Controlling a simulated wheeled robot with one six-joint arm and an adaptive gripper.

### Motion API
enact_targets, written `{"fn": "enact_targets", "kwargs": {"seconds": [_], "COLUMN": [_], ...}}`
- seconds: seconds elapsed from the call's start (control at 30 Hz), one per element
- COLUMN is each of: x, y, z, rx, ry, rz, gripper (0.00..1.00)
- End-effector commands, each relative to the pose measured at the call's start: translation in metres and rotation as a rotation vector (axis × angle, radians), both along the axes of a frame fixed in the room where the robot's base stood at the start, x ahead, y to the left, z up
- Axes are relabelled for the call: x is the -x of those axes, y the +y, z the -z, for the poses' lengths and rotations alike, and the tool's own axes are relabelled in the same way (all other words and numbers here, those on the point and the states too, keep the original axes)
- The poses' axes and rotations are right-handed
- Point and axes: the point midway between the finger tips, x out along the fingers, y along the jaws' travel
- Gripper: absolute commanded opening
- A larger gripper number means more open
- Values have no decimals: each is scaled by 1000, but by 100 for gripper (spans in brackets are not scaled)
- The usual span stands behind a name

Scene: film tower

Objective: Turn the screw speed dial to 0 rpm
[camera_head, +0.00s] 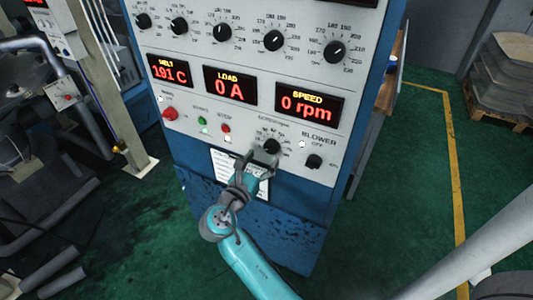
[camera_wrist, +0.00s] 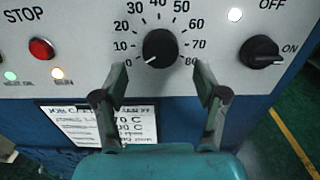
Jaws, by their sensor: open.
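The screw speed dial (camera_head: 271,146) is a black round knob low on the grey panel, partly ringed by numbers. In the wrist view the dial (camera_wrist: 160,47) has a scale from 0 to 80, and its white pointer mark points to the lower left, near 0. The red SPEED display (camera_head: 307,104) reads 0 rpm. My gripper (camera_head: 262,158) is open just below the dial. In the wrist view the fingertips of my gripper (camera_wrist: 161,75) are apart, one to each side below the knob, with nothing between them. I see no contact with the knob.
The black BLOWER switch (camera_wrist: 261,52) is right of the dial. The red STOP button (camera_wrist: 41,49) is to the left, above a white job card (camera_wrist: 85,126). Temperature knobs (camera_head: 274,40) line the upper panel. The red emergency-style button (camera_head: 170,113) sits further left.

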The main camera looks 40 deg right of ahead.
Motion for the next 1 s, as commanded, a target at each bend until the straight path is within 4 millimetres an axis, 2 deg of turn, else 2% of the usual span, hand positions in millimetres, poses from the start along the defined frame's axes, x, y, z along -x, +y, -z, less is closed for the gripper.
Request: {"fn": "enact_targets", "kwargs": {"seconds": [0.03,0.2,0.4,0.6,1.0], "x": [3,14,23,27,27], "y": [12,43,66,75,75], "z": [0,0,0,0,0], "rx": [0,0,0,0,0], "ry": [0,0,0,0,1], "rz": [-6,-5,-3,0,0], "gripper": [72,72,72,72,72]}}
